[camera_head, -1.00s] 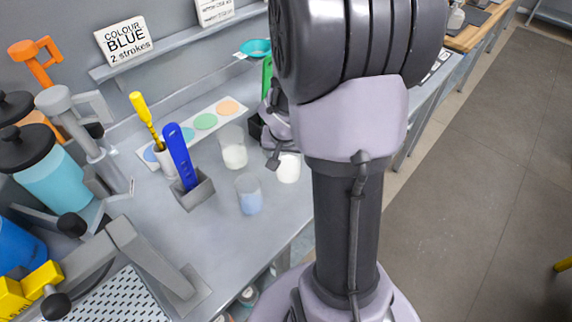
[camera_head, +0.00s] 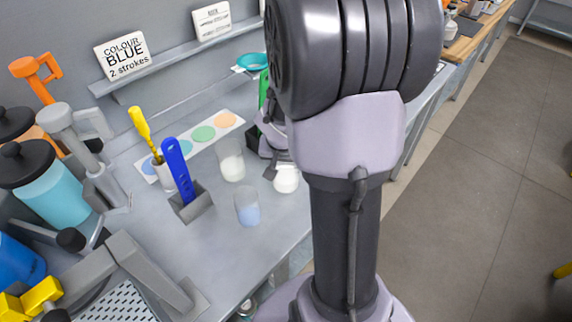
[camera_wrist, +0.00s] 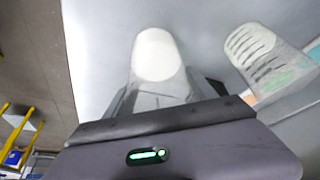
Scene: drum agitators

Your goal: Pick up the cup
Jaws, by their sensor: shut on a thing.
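A clear cup with white contents (camera_head: 286,180) is at my gripper (camera_head: 272,168) on the grey bench. In the wrist view the same cup (camera_wrist: 157,58) sits between the two fingers of my gripper (camera_wrist: 160,95), which is shut on it. My arm hides part of the gripper in the head view. I cannot tell whether the cup's base touches the bench. A second clear cup with white contents (camera_head: 231,164) stands to its left. A cup with pale blue contents (camera_head: 247,207) stands nearer the front.
A grey holder (camera_head: 192,206) with a blue tool (camera_head: 178,168) stands left of the cups. A strip with coloured discs (camera_head: 195,143) lies behind. A sign reading "COLOUR BLUE 2 strokes" (camera_head: 121,56) stands on the shelf.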

